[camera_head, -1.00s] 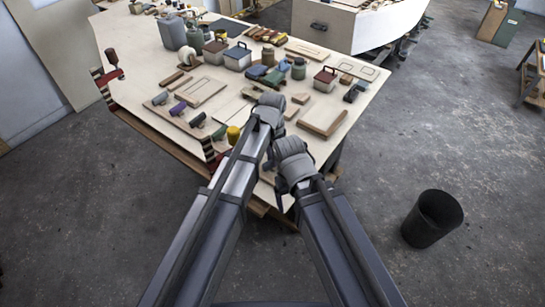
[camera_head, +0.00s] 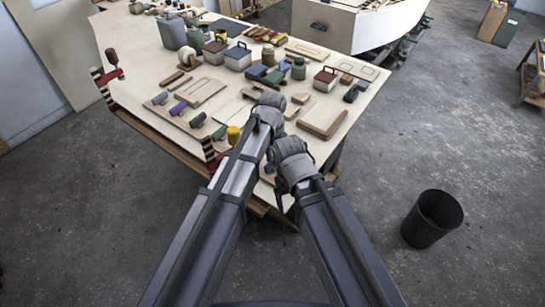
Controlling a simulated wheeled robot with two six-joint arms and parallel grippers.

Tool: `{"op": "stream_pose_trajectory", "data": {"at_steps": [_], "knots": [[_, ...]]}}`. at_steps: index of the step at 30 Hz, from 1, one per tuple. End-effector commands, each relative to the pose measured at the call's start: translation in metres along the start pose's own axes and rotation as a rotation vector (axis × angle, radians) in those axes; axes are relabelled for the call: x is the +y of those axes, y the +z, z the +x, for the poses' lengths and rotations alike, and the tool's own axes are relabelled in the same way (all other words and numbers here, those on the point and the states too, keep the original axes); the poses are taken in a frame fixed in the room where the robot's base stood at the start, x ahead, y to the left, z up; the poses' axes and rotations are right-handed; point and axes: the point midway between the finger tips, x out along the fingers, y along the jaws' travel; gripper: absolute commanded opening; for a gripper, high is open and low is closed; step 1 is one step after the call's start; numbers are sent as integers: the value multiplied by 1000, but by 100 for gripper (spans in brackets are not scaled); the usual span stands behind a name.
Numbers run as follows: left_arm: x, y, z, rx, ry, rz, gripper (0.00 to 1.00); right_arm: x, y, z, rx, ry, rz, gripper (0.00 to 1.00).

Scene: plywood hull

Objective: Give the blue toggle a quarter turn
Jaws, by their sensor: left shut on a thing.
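A row of small toggles lies on a wooden strip (camera_head: 180,122) at the left of the bench: a dark grey-blue one (camera_head: 160,98), a purple one (camera_head: 178,108), another dark grey-blue one (camera_head: 198,119) and a green one (camera_head: 219,132). I cannot tell which one counts as the blue toggle. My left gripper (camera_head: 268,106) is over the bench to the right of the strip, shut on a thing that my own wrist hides.
Boxes, cans and wooden blocks crowd the bench (camera_head: 135,60) behind. A red-lidded box (camera_head: 325,80) and a wooden panel (camera_head: 323,122) lie to the right. A black bin (camera_head: 432,219) stands on open floor.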

Motion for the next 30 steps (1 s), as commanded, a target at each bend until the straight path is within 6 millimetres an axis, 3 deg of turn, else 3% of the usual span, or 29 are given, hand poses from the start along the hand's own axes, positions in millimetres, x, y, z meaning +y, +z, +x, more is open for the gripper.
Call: {"op": "stream_pose_trajectory", "data": {"at_steps": [3, 4, 12, 23, 30], "knots": [[0, 0, 0, 0, 1, -2, 0, 0, 0, 0, 0, 0, 0, 85], [0, 0, 0, 0, 1, -2, 25, 0, 0, 0, 0, 0, 0, 85], [0, 0, 0, 0, 0, -1, 52, 0, 0, 0, 0, 0, 0, 85], [0, 0, -4, 0, 0, 0, 52, 0, 0, -4, 0, 0, 0, 85], [0, 0, -25, 0, 0, 0, 52, 2, 2, -25, 0, 0, -1, 85]]}}
